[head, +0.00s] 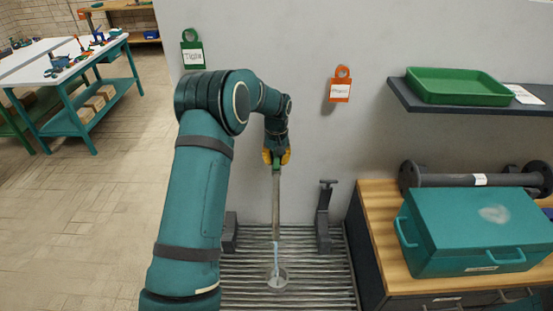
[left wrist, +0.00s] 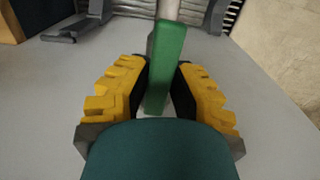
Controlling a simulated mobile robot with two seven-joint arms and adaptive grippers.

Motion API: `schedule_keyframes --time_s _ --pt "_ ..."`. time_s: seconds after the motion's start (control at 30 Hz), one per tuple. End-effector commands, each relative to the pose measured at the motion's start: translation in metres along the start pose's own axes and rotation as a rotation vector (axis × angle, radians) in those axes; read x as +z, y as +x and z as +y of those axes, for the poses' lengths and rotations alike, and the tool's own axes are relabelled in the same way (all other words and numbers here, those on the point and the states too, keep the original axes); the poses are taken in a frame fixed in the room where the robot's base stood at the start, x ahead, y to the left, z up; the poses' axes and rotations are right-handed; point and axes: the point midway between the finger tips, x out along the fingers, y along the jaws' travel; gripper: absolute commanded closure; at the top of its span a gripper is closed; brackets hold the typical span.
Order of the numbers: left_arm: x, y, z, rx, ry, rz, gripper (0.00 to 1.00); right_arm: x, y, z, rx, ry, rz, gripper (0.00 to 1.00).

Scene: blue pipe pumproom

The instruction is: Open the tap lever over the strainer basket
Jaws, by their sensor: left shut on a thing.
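My left gripper (head: 277,158) has yellow fingers and is at the wall, shut on the green tap lever (head: 276,166). In the left wrist view the lever (left wrist: 167,62) runs between the two yellow fingers (left wrist: 157,88) of this gripper. A grey tap pipe (head: 276,205) hangs straight down below the lever. A pale blue stream (head: 276,257) shows under its lower end, reaching the small strainer basket (head: 278,281) on the slatted grate. The fingers hide where the lever joins the tap. My right gripper is not in view.
Dark brackets (head: 324,215) stand at the grate (head: 315,285) on both sides of the pipe. A teal toolbox (head: 478,230) sits on the wooden bench at right. A shelf (head: 425,106) with a green tray (head: 458,86) is above it. Floor at left is clear.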

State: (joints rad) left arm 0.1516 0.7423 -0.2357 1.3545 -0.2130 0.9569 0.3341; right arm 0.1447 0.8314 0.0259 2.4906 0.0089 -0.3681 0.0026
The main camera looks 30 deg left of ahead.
Motion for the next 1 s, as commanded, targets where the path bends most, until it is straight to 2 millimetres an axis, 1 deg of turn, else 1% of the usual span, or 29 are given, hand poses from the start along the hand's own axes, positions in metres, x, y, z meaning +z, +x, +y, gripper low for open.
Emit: schedule_keyframes --time_s 0.03,0.2,0.6,0.63,0.67,0.7,1.0 --pt "0.0016 0.0025 -0.0001 -0.002 -0.012 -0.006 1.00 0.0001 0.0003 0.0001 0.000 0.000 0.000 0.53" --pt "0.0017 0.0026 0.0000 -0.001 -0.041 -0.007 1.00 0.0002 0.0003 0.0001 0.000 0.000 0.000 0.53" --pt "0.0016 0.0026 -0.0001 -0.001 -0.047 -0.007 1.00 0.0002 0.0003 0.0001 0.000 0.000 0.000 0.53" --pt "0.0016 0.0026 -0.0001 -0.001 -0.047 -0.007 0.73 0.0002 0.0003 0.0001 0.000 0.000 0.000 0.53" --pt "0.0016 0.0026 -0.0001 -0.001 -0.047 -0.006 0.62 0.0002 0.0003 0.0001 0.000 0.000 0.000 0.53" --pt "0.0015 0.0025 -0.0001 -0.001 -0.047 -0.006 0.48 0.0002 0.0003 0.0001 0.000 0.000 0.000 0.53" --pt "0.0005 0.0006 0.0000 0.000 -0.046 -0.002 0.47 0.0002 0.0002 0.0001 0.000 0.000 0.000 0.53"
